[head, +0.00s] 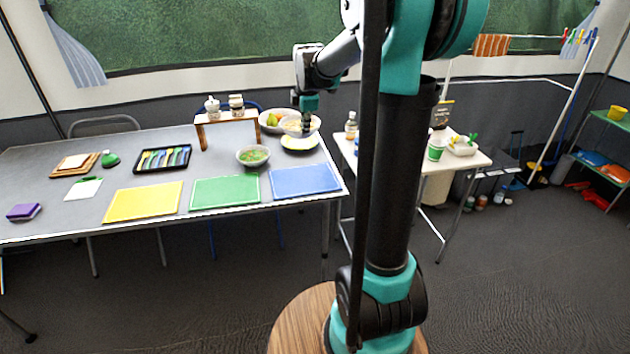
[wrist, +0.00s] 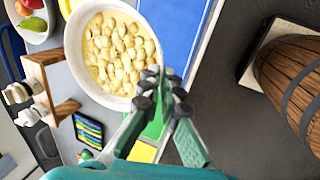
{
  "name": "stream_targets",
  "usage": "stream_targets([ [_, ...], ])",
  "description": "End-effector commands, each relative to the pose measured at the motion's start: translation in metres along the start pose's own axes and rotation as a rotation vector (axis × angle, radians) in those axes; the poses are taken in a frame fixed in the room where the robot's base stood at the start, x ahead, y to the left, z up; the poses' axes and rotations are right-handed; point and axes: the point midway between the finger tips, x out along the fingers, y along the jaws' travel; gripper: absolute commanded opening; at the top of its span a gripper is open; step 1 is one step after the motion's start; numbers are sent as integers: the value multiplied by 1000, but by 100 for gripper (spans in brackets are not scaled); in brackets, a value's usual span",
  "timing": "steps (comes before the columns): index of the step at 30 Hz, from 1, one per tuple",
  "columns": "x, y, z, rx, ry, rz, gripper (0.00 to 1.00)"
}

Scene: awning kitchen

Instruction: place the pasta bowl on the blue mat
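The pasta bowl (head: 291,124) is white and full of pale pasta pieces. It shows large in the wrist view (wrist: 112,48), roughly level. My gripper (head: 307,122) is at its right rim in the head view. In the wrist view the fingertips of my gripper (wrist: 163,78) are close together with the bowl's rim between them. The bowl appears held up above the table, over a yellowish plate (head: 300,143). The blue mat (head: 305,181) lies bare at the table's right front end, in front of the bowl; part of it shows beside the bowl in the wrist view (wrist: 182,30).
A bowl of green food (head: 253,156) stands behind the green mat (head: 225,191), left of the blue mat. A fruit bowl (head: 271,119) and a wooden shelf (head: 228,130) stand at the back. The yellow mat (head: 143,202) is farther left. A side table (head: 455,160) is at right.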

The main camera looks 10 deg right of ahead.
Motion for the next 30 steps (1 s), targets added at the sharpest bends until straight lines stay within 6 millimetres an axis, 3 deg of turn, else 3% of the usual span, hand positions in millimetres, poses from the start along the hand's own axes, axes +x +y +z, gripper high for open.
stream_targets([
  [5,13,-3,2,1,0,1,0],
  [21,132,-40,2,0,0,1,0],
  [30,160,-49,2,0,0,1,0],
])
